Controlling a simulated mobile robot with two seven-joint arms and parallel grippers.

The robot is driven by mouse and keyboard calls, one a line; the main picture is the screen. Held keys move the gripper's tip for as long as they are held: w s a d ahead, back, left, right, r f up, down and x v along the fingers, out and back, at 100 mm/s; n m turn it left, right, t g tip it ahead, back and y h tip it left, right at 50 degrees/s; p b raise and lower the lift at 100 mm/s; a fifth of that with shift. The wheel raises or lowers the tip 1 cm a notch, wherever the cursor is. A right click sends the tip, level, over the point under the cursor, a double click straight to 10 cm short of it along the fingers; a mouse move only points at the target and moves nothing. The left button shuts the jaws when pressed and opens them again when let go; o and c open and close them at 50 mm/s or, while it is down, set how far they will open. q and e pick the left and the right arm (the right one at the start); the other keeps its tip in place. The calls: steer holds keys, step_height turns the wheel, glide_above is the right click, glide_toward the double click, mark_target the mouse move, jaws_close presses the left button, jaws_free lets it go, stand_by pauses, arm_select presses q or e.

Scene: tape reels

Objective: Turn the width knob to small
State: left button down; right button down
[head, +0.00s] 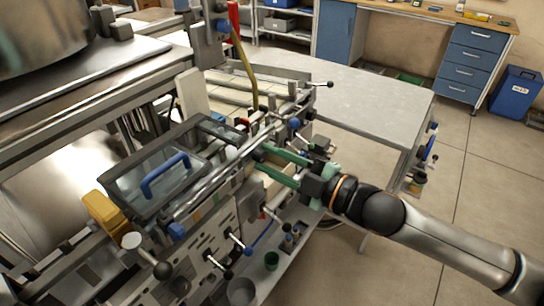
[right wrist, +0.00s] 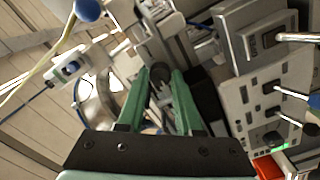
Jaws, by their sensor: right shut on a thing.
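My right gripper (head: 262,158) reaches in from the right in the head view, its two green fingers against the side of the machine. In the right wrist view the fingertips (right wrist: 160,76) close around a small dark round knob (right wrist: 160,72), which I take to be the width knob. Its marking and setting cannot be read. In the head view the fingers and nearby machine parts mostly hide the knob. My left gripper is in neither view.
A blue-handled glass cover (head: 165,176) lies left of the gripper. Levers (head: 237,243) stick out of the machine's front panel below. A bare grey worktable (head: 365,100) stands behind. A control panel with levers (right wrist: 270,100) is close on the right in the wrist view.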

stand_by(0.3)
steer(key=c, duration=0.6)
jaws_free()
steer(key=shift+b+v, duration=1.4)
steer(key=shift+v, duration=4.9)
